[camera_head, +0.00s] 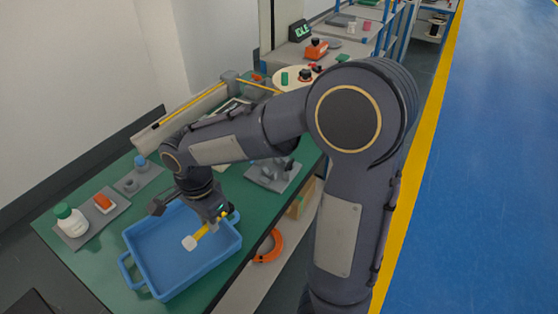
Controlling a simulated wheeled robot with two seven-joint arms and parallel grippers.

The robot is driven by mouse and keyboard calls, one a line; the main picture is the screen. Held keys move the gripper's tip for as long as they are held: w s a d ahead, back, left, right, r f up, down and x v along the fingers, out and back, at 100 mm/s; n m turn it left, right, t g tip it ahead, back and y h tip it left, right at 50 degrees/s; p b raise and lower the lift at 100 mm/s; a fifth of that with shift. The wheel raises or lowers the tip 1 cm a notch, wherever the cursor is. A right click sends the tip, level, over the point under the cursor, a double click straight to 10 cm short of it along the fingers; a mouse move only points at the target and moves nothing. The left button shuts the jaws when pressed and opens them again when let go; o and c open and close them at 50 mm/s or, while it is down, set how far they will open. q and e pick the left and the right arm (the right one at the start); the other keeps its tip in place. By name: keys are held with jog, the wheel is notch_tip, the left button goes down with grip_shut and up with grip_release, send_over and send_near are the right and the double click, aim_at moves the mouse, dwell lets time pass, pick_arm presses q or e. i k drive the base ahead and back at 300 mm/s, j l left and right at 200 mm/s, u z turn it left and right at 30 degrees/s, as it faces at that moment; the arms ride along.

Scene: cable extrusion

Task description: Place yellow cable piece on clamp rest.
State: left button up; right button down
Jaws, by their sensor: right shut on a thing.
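The yellow cable piece (204,232) has a pale, blocky end and hangs over the blue tray (132,241). My right gripper (222,214) is shut on its upper end, at the tray's right side. The piece slants down to the left; whether it touches the tray floor I cannot tell. A grey metal fixture (270,172) on a grey mat stands to the right of the gripper, partly behind my arm. I cannot tell for sure whether it is the clamp rest. My left gripper is not in view.
A white bottle with a green cap (71,221) and an orange block (103,202) stand on a grey mat at left. A blue-topped item (140,162) sits behind the tray. A long yellow cable (190,106) runs along the back. An orange ring (270,246) lies on the lower shelf.

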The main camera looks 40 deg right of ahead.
aim_at(274, 169)
jog(key=l+u, duration=0.15)
jog(key=l, duration=0.6)
jog(key=k+l+u, duration=0.2)
jog(key=l, duration=0.55)
jog(key=i+l, duration=0.05)
jog(key=i, duration=0.05)
